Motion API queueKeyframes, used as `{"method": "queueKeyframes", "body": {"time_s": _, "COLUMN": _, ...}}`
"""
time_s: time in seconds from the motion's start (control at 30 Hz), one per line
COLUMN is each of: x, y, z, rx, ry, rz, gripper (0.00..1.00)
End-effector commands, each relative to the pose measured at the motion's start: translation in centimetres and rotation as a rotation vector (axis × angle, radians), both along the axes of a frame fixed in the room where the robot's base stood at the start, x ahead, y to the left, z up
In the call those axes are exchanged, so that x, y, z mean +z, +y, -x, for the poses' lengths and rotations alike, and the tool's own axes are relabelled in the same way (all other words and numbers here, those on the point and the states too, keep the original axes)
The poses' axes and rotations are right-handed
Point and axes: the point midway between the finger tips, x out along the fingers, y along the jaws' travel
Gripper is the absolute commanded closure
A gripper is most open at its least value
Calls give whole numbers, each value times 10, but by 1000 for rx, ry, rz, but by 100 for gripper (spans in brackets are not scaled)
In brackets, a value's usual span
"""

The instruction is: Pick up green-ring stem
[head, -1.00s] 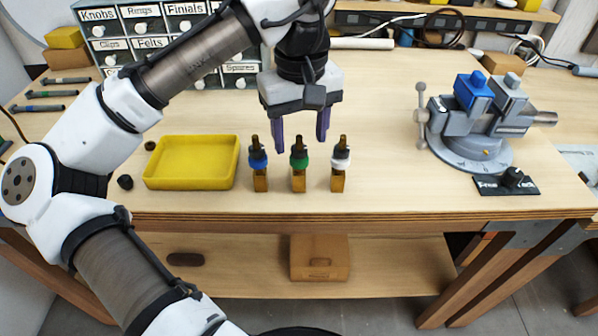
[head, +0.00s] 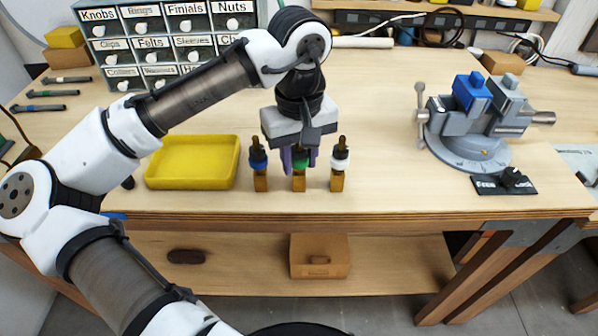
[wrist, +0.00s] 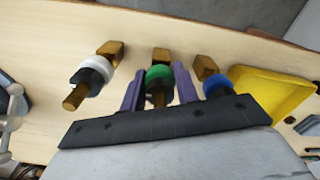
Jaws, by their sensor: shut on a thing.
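The green-ring stem (head: 299,164) stands upright in a small brass-coloured block, in the middle of a row of three on the bench. My gripper (head: 299,160) is above it with its purple fingers closed on it from both sides. In the wrist view the green-ring stem (wrist: 158,80) sits between the fingers of my gripper (wrist: 158,93). The blue-ring stem (head: 258,164) stands to its left and the white-ring stem (head: 340,162) to its right, both apart from the fingers. The upper part of the green-ring stem is hidden by my gripper in the head view.
A yellow tray (head: 193,162) lies left of the stems. A grey vise (head: 470,130) with blue jaws stands at the right, a small black plate (head: 505,182) before it. Labelled drawers (head: 160,45) stand at the back left. The bench between stems and vise is clear.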

Motion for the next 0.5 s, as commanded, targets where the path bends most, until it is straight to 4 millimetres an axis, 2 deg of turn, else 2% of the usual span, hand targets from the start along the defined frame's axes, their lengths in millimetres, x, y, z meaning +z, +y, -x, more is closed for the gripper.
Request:
{"method": "queueKeyframes", "body": {"time_s": 0.03, "x": 0, "y": 0, "z": 0, "rx": 0, "ry": 0, "rz": 0, "gripper": 92}}
{"method": "queueKeyframes", "body": {"time_s": 0.1, "x": 0, "y": 0, "z": 0, "rx": 0, "ry": 0, "rz": 0, "gripper": 100}}
{"method": "queueKeyframes", "body": {"time_s": 0.5, "x": 6, "y": 0, "z": -1, "rx": 1, "ry": -3, "rz": 1, "gripper": 100}}
